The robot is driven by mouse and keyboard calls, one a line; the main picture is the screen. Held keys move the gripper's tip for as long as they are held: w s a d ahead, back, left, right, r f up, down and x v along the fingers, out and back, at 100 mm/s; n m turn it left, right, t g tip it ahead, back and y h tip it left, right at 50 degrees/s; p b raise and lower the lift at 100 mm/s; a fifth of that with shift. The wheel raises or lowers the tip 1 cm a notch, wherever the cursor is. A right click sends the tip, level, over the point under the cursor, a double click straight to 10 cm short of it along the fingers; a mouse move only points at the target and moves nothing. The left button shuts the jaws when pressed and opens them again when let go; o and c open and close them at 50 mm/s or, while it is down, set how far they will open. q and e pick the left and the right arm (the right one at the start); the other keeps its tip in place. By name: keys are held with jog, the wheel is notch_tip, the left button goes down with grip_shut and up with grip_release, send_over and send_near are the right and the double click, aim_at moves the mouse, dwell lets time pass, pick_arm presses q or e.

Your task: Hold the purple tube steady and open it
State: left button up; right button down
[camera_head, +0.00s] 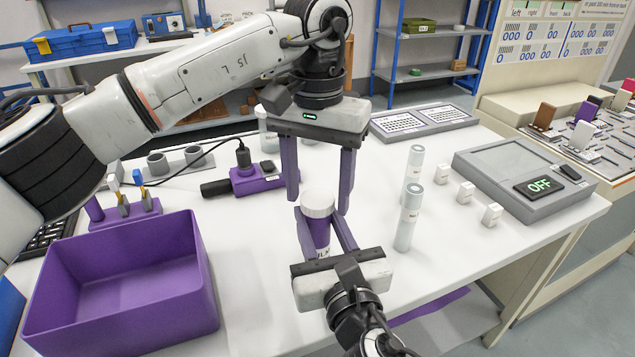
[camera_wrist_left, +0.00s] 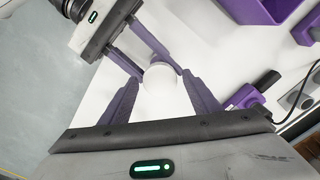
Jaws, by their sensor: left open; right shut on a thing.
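The purple tube (camera_head: 318,232) stands upright with a white cap (camera_head: 318,204) on top, a little in front of the middle of the table. My right gripper (camera_head: 325,225) comes from the front and is shut on the tube's purple body. My left gripper (camera_head: 318,205) points down from above, open, with one finger on each side of the capped tube. In the left wrist view the white cap (camera_wrist_left: 160,76) lies between the left fingertips (camera_wrist_left: 160,90), and the right gripper's fingers (camera_wrist_left: 150,55) reach in from the upper left. I cannot tell whether the left fingers touch the cap.
A purple bin (camera_head: 120,290) stands at the front left. A purple tool (camera_head: 252,178) lies behind left. The white table (camera_head: 450,240) has free room at front right.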

pick_arm(q)
jog(key=c, duration=1.1)
jog(key=n, duration=0.3)
jog(key=shift+n, duration=0.4)
jog(key=n, duration=1)
jog(key=shift+r+n, duration=0.1)
jog(key=shift+n, duration=0.3)
jog(key=n, duration=1.4)
jog(key=shift+n, duration=0.3)
jog(key=n, duration=1.2)
jog(key=shift+n, duration=0.4)
jog(key=n, duration=0.6)
jog(key=shift+r, duration=0.1)
jog(key=n, duration=0.6)
